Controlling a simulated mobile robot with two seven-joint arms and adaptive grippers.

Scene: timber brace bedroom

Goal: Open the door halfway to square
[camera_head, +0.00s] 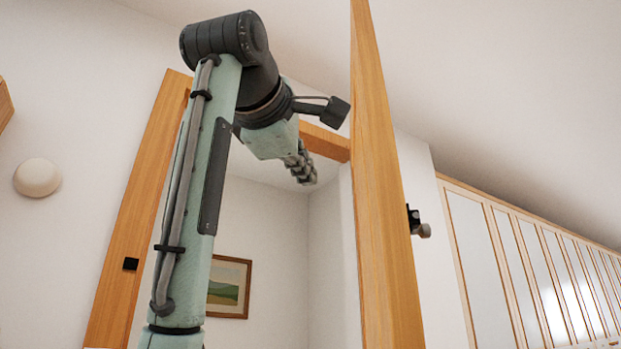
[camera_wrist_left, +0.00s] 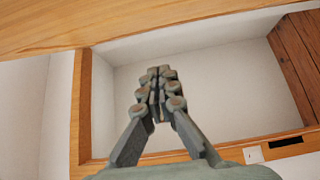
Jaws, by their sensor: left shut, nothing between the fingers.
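The wooden door (camera_head: 378,190) stands open, its edge seen nearly end-on as a tall strip in the head view. A dark and grey handle (camera_head: 418,224) sticks out on its right side. The wooden door frame (camera_head: 135,220) stands to the left, with a dark strike plate (camera_head: 130,263); a dark slot in frame wood also shows in the left wrist view (camera_wrist_left: 286,143). My left gripper (camera_head: 303,170) is in the doorway, left of the door edge and apart from the handle. Its fingers (camera_wrist_left: 159,75) are shut and empty. My right gripper is out of view.
A framed picture (camera_head: 229,287) hangs on the white wall beyond the doorway. A round white fixture (camera_head: 38,177) is on the wall at left. A long row of pale wood-trimmed panels (camera_head: 510,265) runs along the right. The opening around my left gripper looks clear.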

